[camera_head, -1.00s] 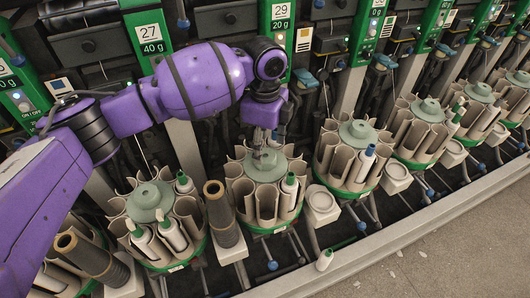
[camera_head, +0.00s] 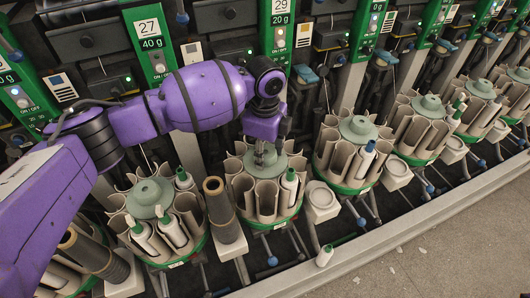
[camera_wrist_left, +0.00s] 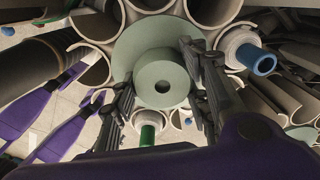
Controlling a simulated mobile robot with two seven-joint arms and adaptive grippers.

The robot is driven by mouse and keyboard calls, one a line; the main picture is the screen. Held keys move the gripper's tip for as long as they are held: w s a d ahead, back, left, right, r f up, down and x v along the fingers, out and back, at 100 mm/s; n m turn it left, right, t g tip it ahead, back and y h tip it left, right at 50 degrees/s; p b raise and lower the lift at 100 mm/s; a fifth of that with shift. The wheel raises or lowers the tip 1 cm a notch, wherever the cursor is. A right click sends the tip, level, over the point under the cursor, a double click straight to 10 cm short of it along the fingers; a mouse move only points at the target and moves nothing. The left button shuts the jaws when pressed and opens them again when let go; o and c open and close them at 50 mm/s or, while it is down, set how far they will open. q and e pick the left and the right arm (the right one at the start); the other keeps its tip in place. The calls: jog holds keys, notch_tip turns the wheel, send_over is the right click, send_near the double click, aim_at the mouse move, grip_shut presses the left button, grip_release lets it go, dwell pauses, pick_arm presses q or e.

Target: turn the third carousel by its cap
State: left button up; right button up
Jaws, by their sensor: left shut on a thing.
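The third carousel (camera_head: 243,193) is a ring of beige pockets with a green base band, in the middle of the head view. Its grey-green round cap (camera_wrist_left: 160,75) has a dark centre hole in the left wrist view. My left gripper (camera_head: 265,152) reaches down onto the cap from above. In the wrist view its two dark fingers (camera_wrist_left: 163,92) stand on either side of the cap, shut on it. A green-tipped bobbin (camera_head: 290,182) stands in a pocket at the carousel's right. The fingers and wrist hide part of the cap in the head view.
Similar carousels stand close on both sides, one (camera_head: 150,198) to the left and one (camera_head: 356,129) to the right. A brown tube (camera_head: 220,208) stands upright between the left one and the third. A loose bobbin (camera_head: 324,256) lies by the front rail (camera_head: 350,265).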

pick_arm(q)
jog(key=shift+s, duration=0.1)
grip_shut()
jog(key=shift+m, duration=0.4)
